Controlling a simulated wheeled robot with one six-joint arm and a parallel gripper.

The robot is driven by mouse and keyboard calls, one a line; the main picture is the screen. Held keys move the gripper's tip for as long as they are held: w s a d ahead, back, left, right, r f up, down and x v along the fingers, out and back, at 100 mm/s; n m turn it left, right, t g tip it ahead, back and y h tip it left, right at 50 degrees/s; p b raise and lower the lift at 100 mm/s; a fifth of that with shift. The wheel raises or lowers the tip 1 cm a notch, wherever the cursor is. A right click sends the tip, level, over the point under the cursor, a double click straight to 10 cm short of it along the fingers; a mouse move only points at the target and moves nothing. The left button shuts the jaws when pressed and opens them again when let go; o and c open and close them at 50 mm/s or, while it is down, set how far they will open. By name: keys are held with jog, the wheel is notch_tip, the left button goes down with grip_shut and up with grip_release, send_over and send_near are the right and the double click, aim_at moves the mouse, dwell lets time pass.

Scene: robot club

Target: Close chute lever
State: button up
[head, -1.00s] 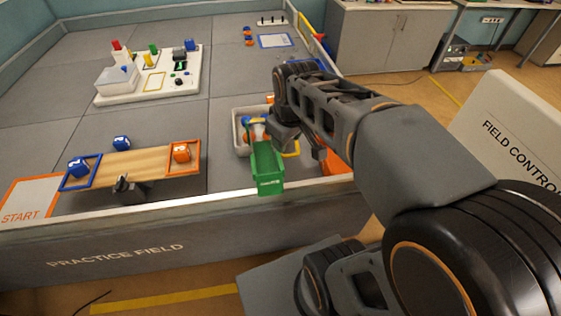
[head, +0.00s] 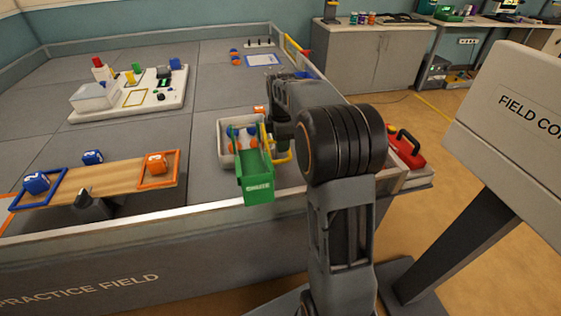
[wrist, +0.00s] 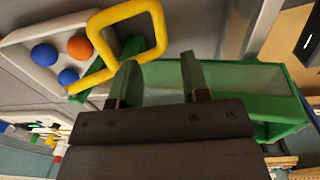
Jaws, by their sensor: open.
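The green chute (head: 256,186) hangs over the near edge of the field and also shows behind my fingers in the wrist view (wrist: 260,85). The chute lever, a yellow loop handle (head: 284,156), is at its right side. In the wrist view the yellow loop (wrist: 160,36) stands upper left, just beyond my fingertips. My gripper (wrist: 160,72) is open and empty, its two fingers apart with the green chute behind them. I see no contact with the lever. In the head view my arm hides most of my gripper and part of the lever.
A white bin (head: 225,155) with blue and orange balls (wrist: 79,47) sits behind the chute. The field wall (head: 140,222) runs along the front. A wooden beam (head: 115,178) with lettered cubes is left. A red toolbox (head: 405,150) and a field control panel stand right.

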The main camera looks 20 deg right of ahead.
aim_at(281, 160)
notch_tip(281, 160, down, 7)
jog(key=shift+w+f+b, duration=0.15)
jog(key=shift+b, duration=0.6)
grip_shut()
